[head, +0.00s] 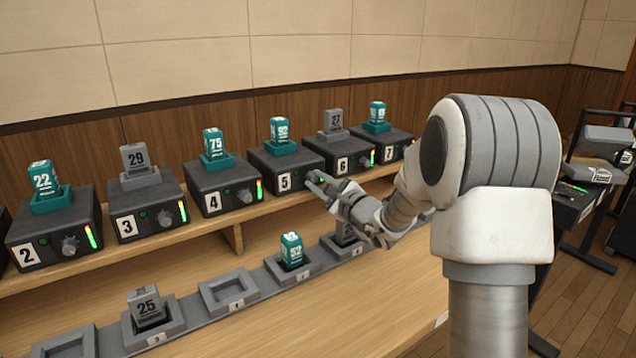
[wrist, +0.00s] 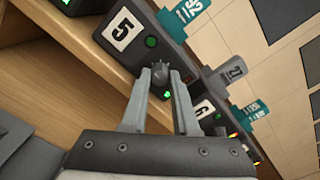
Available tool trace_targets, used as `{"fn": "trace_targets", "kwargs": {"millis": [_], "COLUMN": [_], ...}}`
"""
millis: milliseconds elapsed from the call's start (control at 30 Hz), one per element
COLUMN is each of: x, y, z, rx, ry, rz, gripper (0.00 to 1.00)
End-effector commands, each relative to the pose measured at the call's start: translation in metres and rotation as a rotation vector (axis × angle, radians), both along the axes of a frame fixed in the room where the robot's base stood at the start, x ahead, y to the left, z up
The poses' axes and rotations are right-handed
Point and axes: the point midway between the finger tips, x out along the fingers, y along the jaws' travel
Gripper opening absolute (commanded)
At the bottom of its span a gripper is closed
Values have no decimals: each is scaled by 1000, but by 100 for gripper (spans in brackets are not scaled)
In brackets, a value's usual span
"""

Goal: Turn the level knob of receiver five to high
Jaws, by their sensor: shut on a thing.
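Receiver five is a dark box (head: 270,160) on the raised shelf, with a white "5" label and a teal pack numbered 92 in its top cradle. My gripper (head: 315,181) reaches its front face from the right and covers the knob in the head view. In the wrist view, receiver five (wrist: 92,22) shows a lit green lamp, and its dark level knob (wrist: 159,71) sits between the fingertips of my gripper (wrist: 161,74), which is shut on it.
Receiver four (head: 215,188) stands left and receiver six (head: 343,150) right, close by.

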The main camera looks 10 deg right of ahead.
Motion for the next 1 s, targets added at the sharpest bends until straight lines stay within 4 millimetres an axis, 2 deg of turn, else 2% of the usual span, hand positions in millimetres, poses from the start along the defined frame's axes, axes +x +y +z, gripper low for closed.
{"fn": "trace_targets", "kwargs": {"millis": [1000], "x": [-1], "y": [-1], "z": [3], "rx": [894], "ry": [374], "rz": [-3], "gripper": [0]}}
